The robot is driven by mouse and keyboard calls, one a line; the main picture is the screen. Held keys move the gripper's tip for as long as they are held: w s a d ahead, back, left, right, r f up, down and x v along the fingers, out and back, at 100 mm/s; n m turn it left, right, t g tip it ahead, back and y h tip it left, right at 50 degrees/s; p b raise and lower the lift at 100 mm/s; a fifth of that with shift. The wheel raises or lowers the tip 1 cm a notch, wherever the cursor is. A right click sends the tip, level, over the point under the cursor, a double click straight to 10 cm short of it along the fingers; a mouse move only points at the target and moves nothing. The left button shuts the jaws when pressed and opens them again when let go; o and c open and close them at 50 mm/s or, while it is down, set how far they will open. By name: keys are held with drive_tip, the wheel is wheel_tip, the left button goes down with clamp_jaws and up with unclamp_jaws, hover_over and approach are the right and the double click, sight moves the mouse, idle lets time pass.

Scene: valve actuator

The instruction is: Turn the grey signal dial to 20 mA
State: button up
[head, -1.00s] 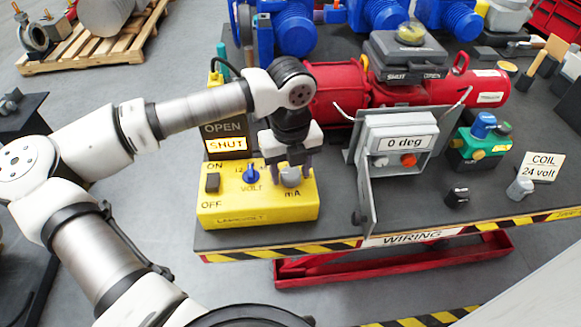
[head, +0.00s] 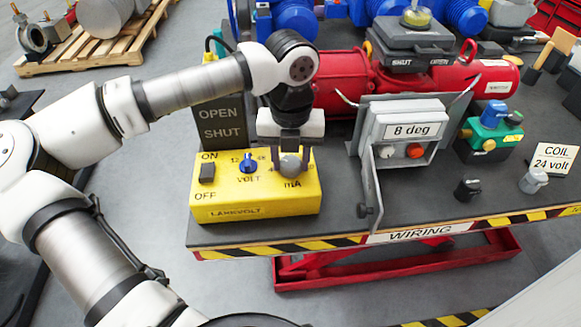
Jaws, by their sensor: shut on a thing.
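The yellow Labkivolt box (head: 255,209) sits at the left front of the bench. The grey mA dial (head: 290,168) is on its right part, and my gripper (head: 290,160) is shut on it from above. The fingers hide part of the dial and its scale, so I cannot read its setting. The blue VOLT knob (head: 248,164) is left of it, and the dark ON/OFF switch (head: 207,173) is at the left end. The display (head: 413,131) on the grey box reads 8 deg.
The OPEN/SHUT sign (head: 220,122) stands behind the yellow box, with neither word lit. A grey bracket (head: 375,180) stands to the right. The red actuator (head: 345,85) is behind. The bench's striped front edge (head: 300,245) is close by.

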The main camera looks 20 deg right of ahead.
drive_tip(key=m+b, duration=0.4)
drive_tip(key=m, duration=0.2)
drive_tip(key=shift+f+m+b, duration=0.15)
drive_tip(key=shift+m+b, duration=0.15)
drive_tip(key=shift+b, duration=0.1)
drive_tip(key=m+b, duration=0.1)
drive_tip(key=m, duration=0.2)
drive_tip(key=shift+m+b, duration=0.3)
drive_tip(key=m+b, duration=0.1)
drive_tip(key=m, duration=0.2)
drive_tip(key=shift+s+d+m, duration=0.1)
drive_tip(key=shift+m, duration=0.2)
drive_tip(key=m+b, duration=0.1)
drive_tip(key=m, duration=0.6)
drive_tip(key=m+b, duration=0.1)
drive_tip(key=m, duration=0.5)
drive_tip(key=shift+m, duration=0.7)
drive_tip(key=o, duration=1)
drive_tip(key=shift+r, duration=0.25)
